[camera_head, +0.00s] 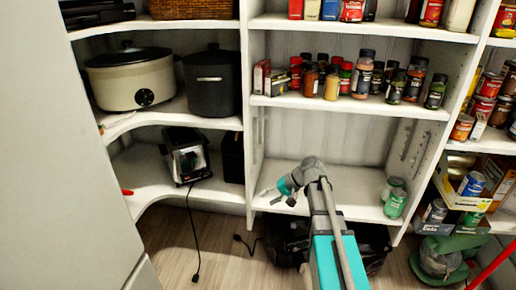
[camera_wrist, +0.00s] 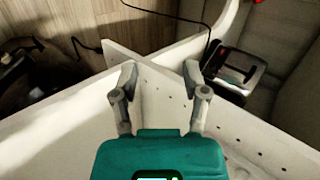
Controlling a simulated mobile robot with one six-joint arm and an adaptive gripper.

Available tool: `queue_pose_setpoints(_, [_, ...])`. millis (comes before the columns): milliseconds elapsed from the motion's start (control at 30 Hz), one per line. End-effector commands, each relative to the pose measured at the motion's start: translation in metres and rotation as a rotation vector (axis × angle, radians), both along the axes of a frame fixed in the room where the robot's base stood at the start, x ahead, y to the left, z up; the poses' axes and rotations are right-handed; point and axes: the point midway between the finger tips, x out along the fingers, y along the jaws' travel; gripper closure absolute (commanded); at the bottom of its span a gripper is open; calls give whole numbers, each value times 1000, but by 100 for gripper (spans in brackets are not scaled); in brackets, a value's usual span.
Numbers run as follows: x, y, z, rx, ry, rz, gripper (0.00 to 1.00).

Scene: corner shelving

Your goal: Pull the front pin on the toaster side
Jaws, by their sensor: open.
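The toaster (camera_head: 187,158) stands on the lower corner shelf, left of a white upright divider (camera_head: 249,120). It also shows at the upper right of the wrist view (camera_wrist: 236,68). In the wrist view, a white panel with small dark holes (camera_wrist: 180,92) runs between and beyond my fingers. I cannot make out a separate pin on it. My gripper (camera_head: 272,192) is open in front of the divider's lower part, at the right bay's left side. In the wrist view its two grey fingers (camera_wrist: 159,74) are spread apart, with nothing held between them.
A cord (camera_head: 194,230) hangs from the toaster to the wooden floor (camera_head: 165,235). Jars (camera_head: 362,75) crowd the shelf above. A dark pot (camera_head: 212,85) stands above the toaster.

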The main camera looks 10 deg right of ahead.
Motion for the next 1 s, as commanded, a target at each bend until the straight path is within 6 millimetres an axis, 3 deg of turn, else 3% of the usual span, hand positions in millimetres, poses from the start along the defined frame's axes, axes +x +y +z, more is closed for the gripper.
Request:
queue_pose_setpoints(33, [20, -7, 8, 66, -12, -17, 41])
queue_pose_setpoints(200, [61, -26, 42, 295, -62, -63, 41])
queue_pose_setpoints(433, [104, -63, 88, 561, -135, -114, 41])
queue_pose_setpoints(700, [122, -89, 115, 707, -182, -138, 41])
queue_pose_setpoints(1000, [122, -90, 117, 717, -185, -139, 41])
